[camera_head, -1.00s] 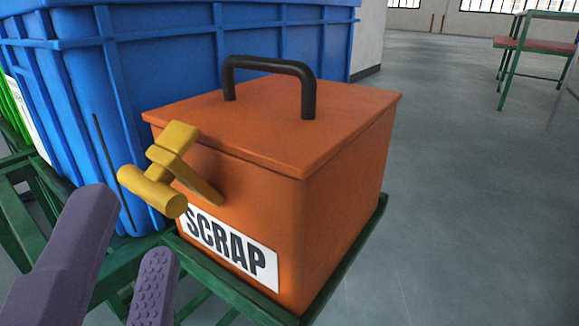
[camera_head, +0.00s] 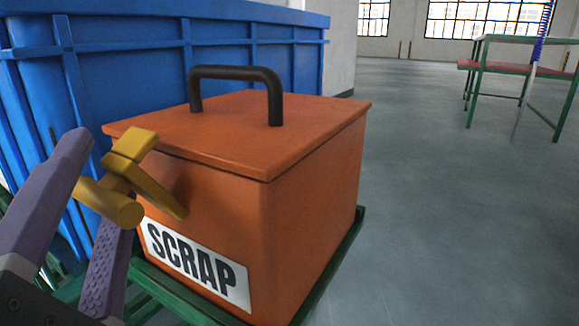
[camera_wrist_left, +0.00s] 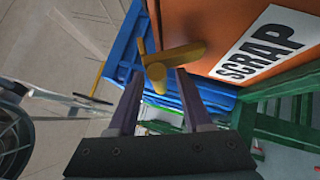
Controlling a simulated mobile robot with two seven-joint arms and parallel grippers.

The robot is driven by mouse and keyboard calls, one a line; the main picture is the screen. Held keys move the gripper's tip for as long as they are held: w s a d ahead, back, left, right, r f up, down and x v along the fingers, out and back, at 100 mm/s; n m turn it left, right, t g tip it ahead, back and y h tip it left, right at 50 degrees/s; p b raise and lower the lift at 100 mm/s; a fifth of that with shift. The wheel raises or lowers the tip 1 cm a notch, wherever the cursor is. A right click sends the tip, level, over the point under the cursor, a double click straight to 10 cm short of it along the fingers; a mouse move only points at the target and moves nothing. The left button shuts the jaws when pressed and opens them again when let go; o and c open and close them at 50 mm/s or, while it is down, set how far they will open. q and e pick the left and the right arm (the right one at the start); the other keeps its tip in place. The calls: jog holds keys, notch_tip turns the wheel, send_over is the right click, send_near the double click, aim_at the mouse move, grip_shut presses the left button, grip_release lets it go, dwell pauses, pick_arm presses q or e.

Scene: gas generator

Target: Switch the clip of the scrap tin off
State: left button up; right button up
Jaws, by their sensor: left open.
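The orange scrap tin (camera_head: 310,190) has a black handle on its lid and a white SCRAP label on its front. Its yellow clip (camera_head: 128,180) is on the tin's front left, with a round bar sticking out; the clip also shows in the left wrist view (camera_wrist_left: 175,57). My left gripper (camera_head: 102,185) is open, its two purple fingers on either side of the clip's bar. In the left wrist view the clip lies between and just beyond the fingertips (camera_wrist_left: 158,75). I cannot tell whether the fingers touch it. My right gripper is not in view.
The tin stands on a green metal frame (camera_head: 340,258). A large blue crate (camera_head: 225,45) stands right behind and left of it. The floor to the right is clear up to a green-framed table (camera_head: 520,80).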

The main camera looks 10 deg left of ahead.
pick_arm(q)
grip_shut()
dwell(0.3)
dwell(0.3)
